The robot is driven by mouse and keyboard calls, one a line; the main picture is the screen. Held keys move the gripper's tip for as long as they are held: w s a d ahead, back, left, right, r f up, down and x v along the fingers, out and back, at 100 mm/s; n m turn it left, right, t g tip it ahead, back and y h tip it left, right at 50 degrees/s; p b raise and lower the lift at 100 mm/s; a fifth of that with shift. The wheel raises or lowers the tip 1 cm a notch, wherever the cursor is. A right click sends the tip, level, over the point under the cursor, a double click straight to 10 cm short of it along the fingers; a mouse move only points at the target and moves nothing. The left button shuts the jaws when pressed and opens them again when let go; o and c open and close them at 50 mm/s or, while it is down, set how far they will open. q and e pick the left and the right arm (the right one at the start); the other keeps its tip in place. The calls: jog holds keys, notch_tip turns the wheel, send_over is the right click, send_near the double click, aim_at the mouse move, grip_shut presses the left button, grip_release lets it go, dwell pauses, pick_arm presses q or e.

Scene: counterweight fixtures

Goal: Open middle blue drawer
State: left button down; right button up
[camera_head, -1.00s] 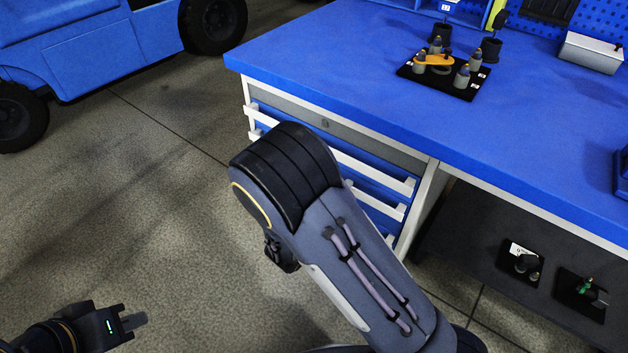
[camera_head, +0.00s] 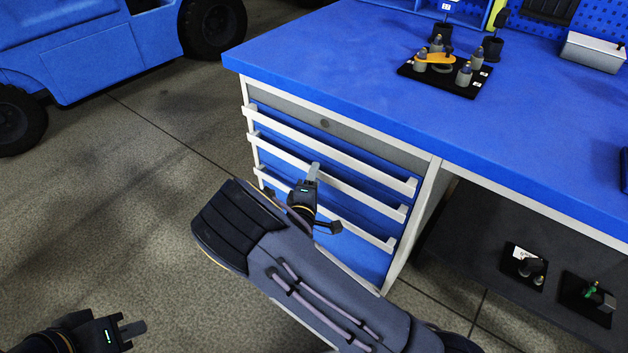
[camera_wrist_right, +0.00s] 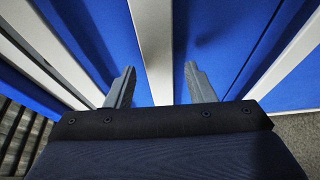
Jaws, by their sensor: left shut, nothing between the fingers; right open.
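The cabinet has several blue drawers with long white handle bars, all closed. The middle blue drawer's handle (camera_head: 367,196) is the second white bar down. My right gripper (camera_head: 314,170) is in front of the cabinet, its fingers near that bar in the head view. In the right wrist view the open right gripper (camera_wrist_right: 160,70) has a white handle bar (camera_wrist_right: 151,40) running between its two fingers, with gaps on both sides. Whether the fingertips reach past the bar is unclear. My left gripper (camera_head: 134,329) is shut and empty, low at the left, away from the cabinet.
The blue worktop (camera_head: 340,75) overhangs the drawers. A black tray with small weights (camera_head: 450,90) stands on it. A dark lower shelf (camera_head: 460,240) with small fixtures is at the right. A blue vehicle (camera_head: 100,45) stands at the back left. The floor on the left is clear.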

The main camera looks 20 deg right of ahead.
jog(key=shift+c, duration=0.3)
grip_shut()
